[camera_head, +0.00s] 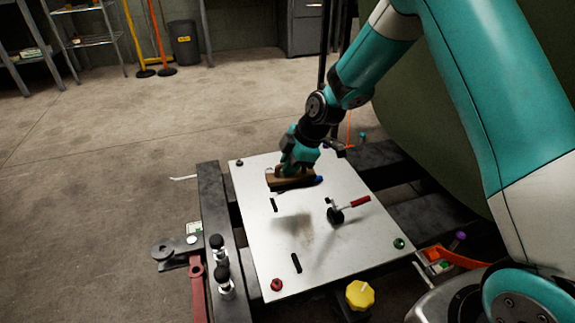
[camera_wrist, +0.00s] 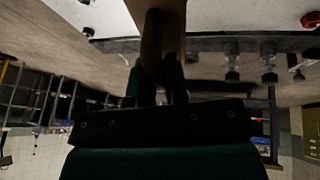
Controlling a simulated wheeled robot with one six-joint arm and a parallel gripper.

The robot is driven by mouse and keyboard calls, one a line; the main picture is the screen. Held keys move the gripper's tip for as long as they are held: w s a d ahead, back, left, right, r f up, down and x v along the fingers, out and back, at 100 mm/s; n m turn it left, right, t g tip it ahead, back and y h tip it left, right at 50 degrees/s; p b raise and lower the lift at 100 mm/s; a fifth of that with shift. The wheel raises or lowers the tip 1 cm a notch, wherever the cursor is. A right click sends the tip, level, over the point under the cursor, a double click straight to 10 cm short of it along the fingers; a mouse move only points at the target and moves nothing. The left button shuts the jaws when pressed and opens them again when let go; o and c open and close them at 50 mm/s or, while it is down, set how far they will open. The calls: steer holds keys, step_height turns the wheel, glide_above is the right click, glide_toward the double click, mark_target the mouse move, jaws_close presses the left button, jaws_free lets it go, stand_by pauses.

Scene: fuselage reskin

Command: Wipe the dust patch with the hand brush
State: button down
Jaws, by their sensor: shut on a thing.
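A wooden hand brush (camera_head: 282,181) hangs in my gripper (camera_head: 297,166), above the far part of a white panel (camera_head: 270,238). My gripper is shut on the brush. In the wrist view the brush's brown wood (camera_wrist: 160,35) rises from between the fingers of my gripper (camera_wrist: 163,85). The brush looks raised clear of the panel, with a shadow below it. A faint brownish dust patch (camera_head: 307,237) lies on the middle of the panel, nearer the camera than the brush. The bristles are hard to make out.
A red-handled clamp (camera_head: 350,207) stands on the panel right of the dust patch. Black slots, a red knob (camera_head: 277,284) and a green knob (camera_head: 398,243) are also on it. A yellow knob (camera_head: 359,295) stands at the near edge. A dark rail (camera_head: 215,240) runs along the left.

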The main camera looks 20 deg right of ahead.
mark_target(290, 186)
steer(key=shift+d+f+b, duration=0.1)
steer(key=shift+f+b, duration=2.4)
steer(key=shift+f, duration=0.45)
steer(key=shift+f, duration=0.4)
steer(key=shift+s+r, duration=0.2)
steer(key=shift+s, duration=1.45)
steer(key=shift+s+f, duration=0.15)
steer(key=shift+s, duration=1.55)
steer(key=shift+s+f, duration=0.2)
steer(key=shift+s, duration=1.5)
steer(key=shift+s+f, duration=0.15)
steer(key=shift+s, duration=1.55)
steer(key=shift+s+f+b, duration=0.15)
steer(key=shift+s+b, duration=0.05)
steer(key=shift+s, duration=0.7)
steer(key=shift+s+f+b, duration=0.1)
steer(key=shift+s+b, duration=0.05)
steer(key=shift+s, duration=0.7)
steer(key=shift+w+r+p, duration=0.1)
steer(key=shift+w+p, duration=1.05)
steer(key=shift+w, duration=3.85)
steer(key=shift+w+f, duration=0.2)
steer(key=shift+w, duration=1.65)
steer(key=shift+w+r+p, duration=0.1)
steer(key=shift+w+p, duration=0.35)
steer(key=shift+w, duration=1.25)
